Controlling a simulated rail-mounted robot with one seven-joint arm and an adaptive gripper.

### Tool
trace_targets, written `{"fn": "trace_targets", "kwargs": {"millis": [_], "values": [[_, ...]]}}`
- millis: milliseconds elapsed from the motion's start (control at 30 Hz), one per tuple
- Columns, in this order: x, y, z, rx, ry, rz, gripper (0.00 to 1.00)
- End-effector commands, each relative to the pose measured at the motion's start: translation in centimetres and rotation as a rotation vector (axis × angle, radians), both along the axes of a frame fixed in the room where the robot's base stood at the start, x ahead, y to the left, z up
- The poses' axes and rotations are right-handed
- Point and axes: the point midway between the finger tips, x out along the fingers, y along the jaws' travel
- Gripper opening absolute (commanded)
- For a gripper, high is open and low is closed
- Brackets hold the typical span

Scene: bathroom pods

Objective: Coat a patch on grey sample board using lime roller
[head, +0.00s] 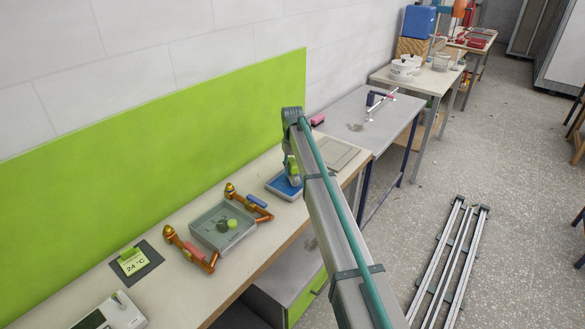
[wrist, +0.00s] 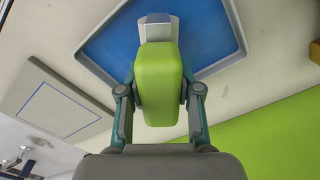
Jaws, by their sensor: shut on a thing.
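The lime roller (wrist: 158,85) is in my gripper (wrist: 160,92); the fingers press on both sides of its lime body in the wrist view. A grey end piece (wrist: 158,27) of the roller shows over the blue tray (wrist: 205,35); I cannot tell if it touches the tray. In the head view my gripper (head: 293,168) is partly hidden by my arm, above the blue tray (head: 275,188). The grey sample board (wrist: 52,98) lies flat beside the tray, with a blue square outline on it. It also shows in the head view (head: 338,153), to the right of the tray.
A grey tray (head: 238,241) with green pieces stands left of the blue tray, between orange jointed parts (head: 190,250). A blue item (head: 257,201) lies near them. A lime panel (head: 150,140) backs the bench.

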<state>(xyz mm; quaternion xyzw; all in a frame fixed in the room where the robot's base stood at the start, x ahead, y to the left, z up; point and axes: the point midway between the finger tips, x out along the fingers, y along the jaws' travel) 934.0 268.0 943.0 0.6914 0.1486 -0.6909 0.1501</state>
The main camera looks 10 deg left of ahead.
Motion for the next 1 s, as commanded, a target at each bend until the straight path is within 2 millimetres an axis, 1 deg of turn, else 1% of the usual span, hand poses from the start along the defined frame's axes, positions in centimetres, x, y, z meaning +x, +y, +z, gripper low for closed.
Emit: {"fn": "trace_targets", "kwargs": {"millis": [467, 1000], "values": [[0.0, 0.0, -0.05, 0.0, 0.0, 0.0, 0.06], [0.01, 0.0, -0.62, 0.0, 0.0, 0.0, 0.06]]}}
